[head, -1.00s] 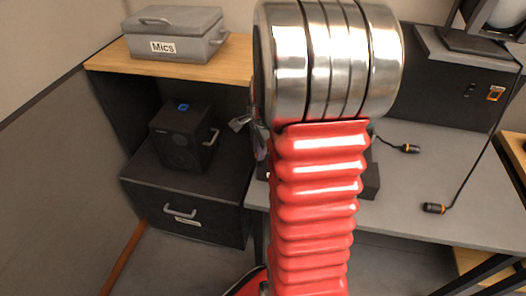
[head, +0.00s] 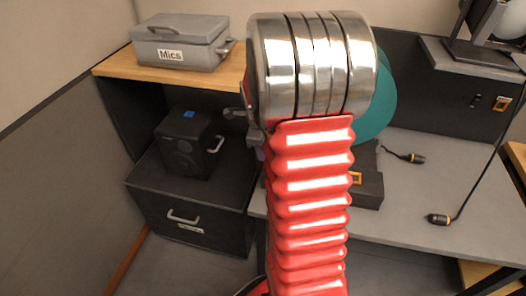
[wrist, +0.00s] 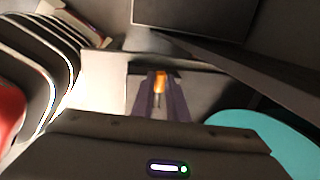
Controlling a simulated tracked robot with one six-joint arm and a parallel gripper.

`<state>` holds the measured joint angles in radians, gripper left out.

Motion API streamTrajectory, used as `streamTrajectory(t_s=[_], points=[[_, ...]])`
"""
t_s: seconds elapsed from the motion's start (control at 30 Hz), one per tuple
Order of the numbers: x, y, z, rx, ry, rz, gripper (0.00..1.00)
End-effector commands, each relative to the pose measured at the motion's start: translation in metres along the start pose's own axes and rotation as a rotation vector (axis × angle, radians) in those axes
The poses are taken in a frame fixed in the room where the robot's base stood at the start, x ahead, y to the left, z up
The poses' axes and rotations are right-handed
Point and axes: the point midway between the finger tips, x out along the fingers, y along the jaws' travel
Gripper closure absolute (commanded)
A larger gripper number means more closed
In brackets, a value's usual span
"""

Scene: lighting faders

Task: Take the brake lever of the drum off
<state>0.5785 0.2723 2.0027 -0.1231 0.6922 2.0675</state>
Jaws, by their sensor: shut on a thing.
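The drum (head: 376,100) shows as a teal disc behind my red arm in the head view, mostly hidden. Its teal edge also fills the lower right of the wrist view (wrist: 262,138). My gripper (wrist: 160,98) shows in the wrist view as two dark purple fingers, close together. They are shut on a small orange piece, which looks like the brake lever (wrist: 160,84). The rest of the lever is hidden or too blurred to tell. In the head view the fingertips are hidden behind my arm.
A dark box with an orange-framed switch (head: 356,180) stands by the drum on the grey desk (head: 410,220). Gooseneck microphones (head: 440,218) lie to its right. Left are a black speaker (head: 184,145), a drawer cabinet (head: 190,212) and a grey Mics case (head: 180,42) on a wooden shelf.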

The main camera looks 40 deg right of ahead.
Motion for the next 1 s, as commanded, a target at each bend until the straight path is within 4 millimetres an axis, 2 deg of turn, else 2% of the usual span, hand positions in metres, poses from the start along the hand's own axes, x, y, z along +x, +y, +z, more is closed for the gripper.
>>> streamTrajectory(t_s=[0.03,0.5,0.53,0.7,0.8,1.0], points=[[-0.0015,-0.002,0.0057,0.008,-0.008,-0.007,1.0],[-0.0015,-0.0039,0.0055,0.022,-0.006,-0.009,1.0],[-0.0015,-0.0041,0.0054,0.022,-0.006,-0.009,0.84],[-0.001,-0.0035,0.0032,0.023,-0.003,-0.007,0.72],[-0.0006,-0.0031,0.0022,0.023,-0.001,-0.005,0.67],[-0.0005,-0.0026,0.001,0.023,0.001,-0.003,0.67]])
